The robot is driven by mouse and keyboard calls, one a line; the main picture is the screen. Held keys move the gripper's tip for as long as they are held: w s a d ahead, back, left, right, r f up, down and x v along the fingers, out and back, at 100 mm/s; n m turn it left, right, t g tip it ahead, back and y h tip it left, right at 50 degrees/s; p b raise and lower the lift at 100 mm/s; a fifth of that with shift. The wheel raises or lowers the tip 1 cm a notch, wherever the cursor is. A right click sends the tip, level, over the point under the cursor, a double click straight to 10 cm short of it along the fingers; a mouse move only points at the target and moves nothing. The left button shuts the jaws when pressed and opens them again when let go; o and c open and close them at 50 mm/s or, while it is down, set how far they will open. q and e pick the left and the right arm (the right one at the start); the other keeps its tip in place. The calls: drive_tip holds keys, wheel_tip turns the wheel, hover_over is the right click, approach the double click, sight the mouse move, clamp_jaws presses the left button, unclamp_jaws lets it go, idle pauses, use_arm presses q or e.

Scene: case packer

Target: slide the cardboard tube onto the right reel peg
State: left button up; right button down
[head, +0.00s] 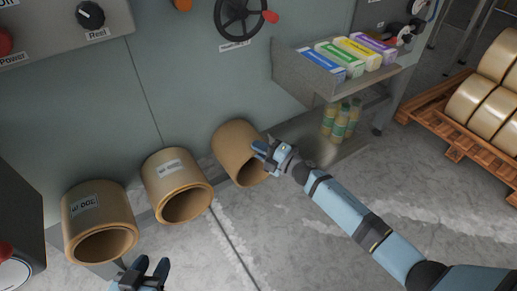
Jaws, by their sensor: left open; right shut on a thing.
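The plain tan cardboard tube (233,143) is in the middle of the head view, against the grey-green machine front, with its open end facing me and downward. My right gripper (262,152) is at the right edge of that open end, shut on the tube's wall. No peg shows; any peg behind or inside the tube is hidden, so I cannot tell whether the tube is around one. My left gripper (150,267) is open and empty at the bottom left, below and apart from the labelled tubes.
Two labelled tan tubes, a middle one (170,174) and a left one (93,212), sit left of the held tube. A metal shelf (308,75) with coloured boxes juts out at right, with bottles (341,124) below. The floor (300,240) in front is clear.

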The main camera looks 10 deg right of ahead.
use_arm(q)
drive_tip(key=shift+s+d+f, duration=0.1)
drive_tip(key=shift+s+f, duration=0.1)
drive_tip(key=shift+f, duration=0.15)
drive_tip(key=shift+s+f, duration=0.15)
drive_tip(key=shift+f, duration=0.05)
use_arm(e)
drive_tip(key=shift+f, duration=0.15)
use_arm(q)
drive_tip(key=shift+r, duration=0.25)
use_arm(e)
drive_tip(key=c, duration=1.1)
unclamp_jaws()
use_arm(q)
drive_tip(key=shift+w+r, duration=0.15)
drive_tip(key=shift+w, duration=0.2)
use_arm(e)
drive_tip(key=shift+f, duration=0.1)
drive_tip(key=shift+d, duration=0.1)
use_arm(q)
drive_tip(key=shift+s+a+f+g+y+p, duration=0.3)
drive_tip(key=shift+s+a+f+g+p, duration=0.2)
drive_tip(key=shift+f+p, duration=0.25)
use_arm(e)
drive_tip(key=v, duration=1.3)
drive_tip(key=shift+s+d, duration=0.2)
drive_tip(key=shift+d, duration=0.05)
